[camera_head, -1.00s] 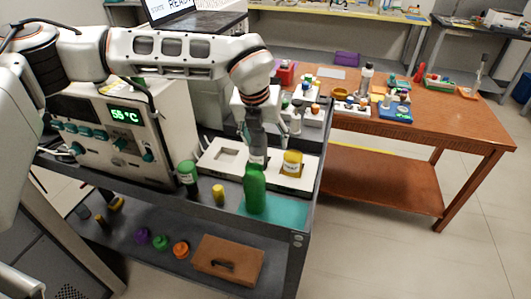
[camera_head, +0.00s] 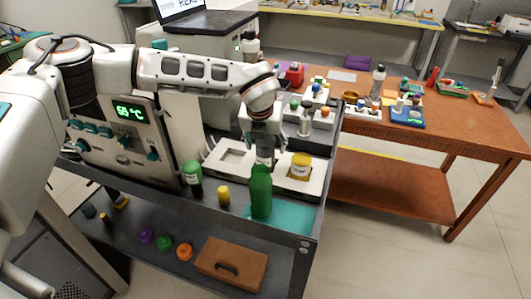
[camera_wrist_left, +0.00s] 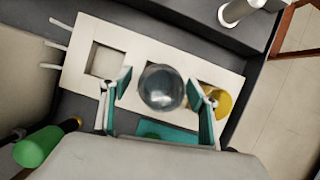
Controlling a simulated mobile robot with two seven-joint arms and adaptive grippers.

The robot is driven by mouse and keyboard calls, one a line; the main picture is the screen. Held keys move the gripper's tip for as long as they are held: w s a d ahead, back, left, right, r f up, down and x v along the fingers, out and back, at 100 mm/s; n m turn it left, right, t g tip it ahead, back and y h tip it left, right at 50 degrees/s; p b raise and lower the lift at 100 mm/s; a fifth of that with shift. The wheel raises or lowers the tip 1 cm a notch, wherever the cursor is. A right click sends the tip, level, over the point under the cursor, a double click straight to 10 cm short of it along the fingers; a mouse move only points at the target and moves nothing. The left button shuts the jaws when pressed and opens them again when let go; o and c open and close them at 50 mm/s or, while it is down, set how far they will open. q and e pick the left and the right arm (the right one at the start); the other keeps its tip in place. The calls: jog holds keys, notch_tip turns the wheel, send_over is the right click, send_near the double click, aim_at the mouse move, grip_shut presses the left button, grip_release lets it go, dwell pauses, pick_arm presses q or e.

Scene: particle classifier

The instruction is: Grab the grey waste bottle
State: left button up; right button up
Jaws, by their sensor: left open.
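The grey bottle (camera_wrist_left: 162,88) shows from above as a round, shiny grey top at the middle place of the white rack (camera_wrist_left: 228,75). In the head view it is mostly hidden behind the green bottle (camera_head: 261,192) and my left gripper (camera_head: 264,148). My left gripper is open and points down over the rack. In the left wrist view its two fingers stand on either side of the grey bottle; whether they touch it I cannot tell. My right gripper is not in view.
A yellow bottle (camera_head: 301,167) stands in the rack, close to the right finger. The green bottle stands in front, on a teal mat (camera_head: 292,219). A green-capped bottle (camera_head: 192,174) and small yellow-capped one (camera_head: 223,195) stand left.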

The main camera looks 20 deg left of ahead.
pick_arm(q)
jog(key=c, duration=1.3)
jog(key=shift+r, duration=0.1)
